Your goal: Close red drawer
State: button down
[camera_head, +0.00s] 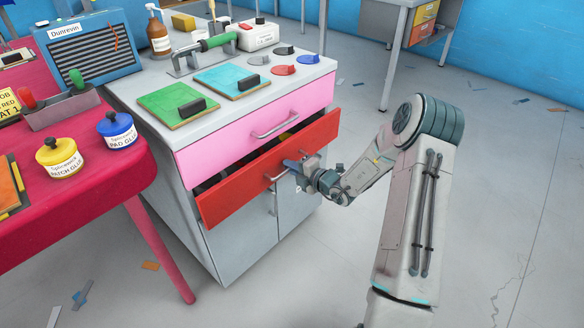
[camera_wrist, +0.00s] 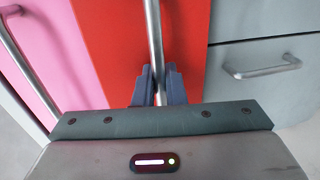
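The red drawer (camera_head: 278,163) stands partly pulled out of the cabinet, below the pink drawer. A dark gap with something yellow in it shows behind the red front's top edge. The front has a metal bar handle (camera_head: 279,173). My gripper (camera_head: 294,170) is at this handle, in front of the drawer. In the wrist view, the red front (camera_wrist: 108,40) fills the middle, and the handle bar (camera_wrist: 154,35) runs between the two dark fingers (camera_wrist: 158,85). The fingers look closed around the bar; the exact contact is hard to see.
The pink drawer (camera_head: 225,143) above is shut. Grey cabinet doors (camera_head: 243,240) are below. The grey worktop (camera_head: 225,65) holds boards, discs and a bottle. A red table (camera_head: 75,205) with glue pots stands at left. The floor at right is mostly clear.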

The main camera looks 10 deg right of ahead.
aim_at(282, 160)
jog(key=shift+r+p+x, duration=0.25)
jog(key=shift+x, duration=0.8)
jog(key=shift+r+p+x, duration=0.2)
jog(key=shift+r+x, duration=0.05)
jog(key=shift+x, duration=0.85)
jog(key=shift+w, duration=0.15)
jog(key=c, duration=1.9)
grip_release()
jog(key=shift+a, duration=0.15)
jog(key=p+v, duration=0.3)
jog(key=v, duration=1.1)
